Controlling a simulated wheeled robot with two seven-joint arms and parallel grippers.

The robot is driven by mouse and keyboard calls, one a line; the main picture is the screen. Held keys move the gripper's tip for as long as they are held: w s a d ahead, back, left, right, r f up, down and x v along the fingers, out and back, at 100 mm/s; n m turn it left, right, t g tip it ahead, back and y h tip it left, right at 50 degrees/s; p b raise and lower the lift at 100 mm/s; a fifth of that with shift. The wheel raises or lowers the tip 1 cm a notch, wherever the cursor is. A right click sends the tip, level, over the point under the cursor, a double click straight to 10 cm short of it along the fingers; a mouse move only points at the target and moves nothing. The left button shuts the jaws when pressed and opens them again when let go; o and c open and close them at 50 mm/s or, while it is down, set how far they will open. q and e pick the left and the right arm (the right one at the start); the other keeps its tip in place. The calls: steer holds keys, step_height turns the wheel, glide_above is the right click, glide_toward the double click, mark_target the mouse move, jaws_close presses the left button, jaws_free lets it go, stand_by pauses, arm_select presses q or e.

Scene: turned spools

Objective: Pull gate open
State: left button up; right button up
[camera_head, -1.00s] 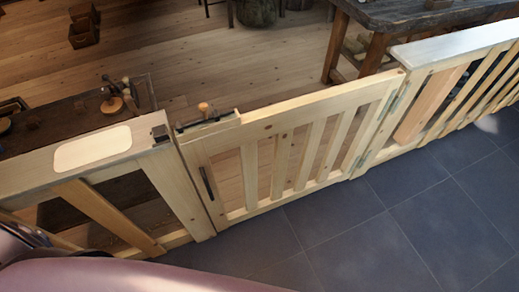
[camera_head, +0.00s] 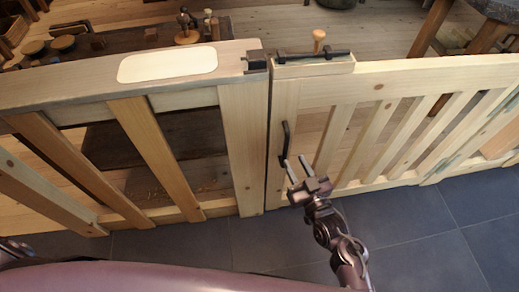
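The pale wooden gate (camera_head: 345,88) stands in line with the fence, with a narrow dark gap between it and the post (camera_head: 243,140) on its left. A black upright pull handle (camera_head: 285,137) is on the gate's near face at its left side. A dark bolt (camera_head: 300,56) with a wooden knob (camera_head: 319,36) sits on the gate's top left; a dark catch (camera_head: 257,60) sits on the post. My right gripper (camera_head: 293,163) is open and empty, its fingers pointing up just below the handle. I cannot tell whether they touch it. My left gripper is not in view.
Slatted fence with a pale plate (camera_head: 168,64) on its top rail runs left. Hinges (camera_head: 446,163) show at the gate's right. A workbench (camera_head: 130,45) stands behind the fence. Grey tiled floor (camera_head: 400,215) on my side is clear.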

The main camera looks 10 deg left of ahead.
mark_target(287, 145)
steer(key=x, duration=0.7)
steer(key=shift+w+r, duration=0.15)
steer(key=shift+w, duration=0.2)
steer(key=shift+c, duration=0.3)
jaws_close()
